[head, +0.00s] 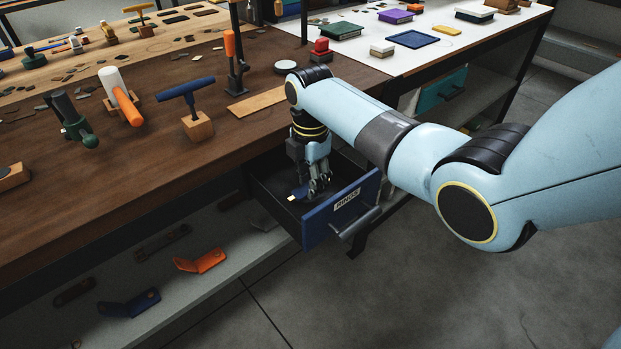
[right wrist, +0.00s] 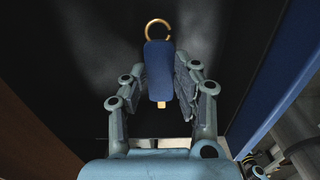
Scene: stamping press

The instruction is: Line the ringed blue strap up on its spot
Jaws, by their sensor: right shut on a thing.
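The ringed blue strap (right wrist: 158,70) is a short blue piece with an open gold ring at its far end and a small gold tip at its near end. My right gripper (head: 317,188) reaches down into the open drawer (head: 330,222). Its fingers stand on both sides of the strap in the right wrist view (right wrist: 159,85), and it is shut on the strap. In the head view a small bit of the blue strap (head: 299,193) shows beside the fingers. I cannot tell whether the strap touches the drawer floor. My left gripper is out of view.
The drawer has a blue labelled front, a grey handle (head: 361,222) and dark walls. The brown bench top (head: 130,185) lies above it, with wooden-block tools standing there. Blue and orange bent pieces (head: 200,261) lie on the lower shelf. A white table stands behind.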

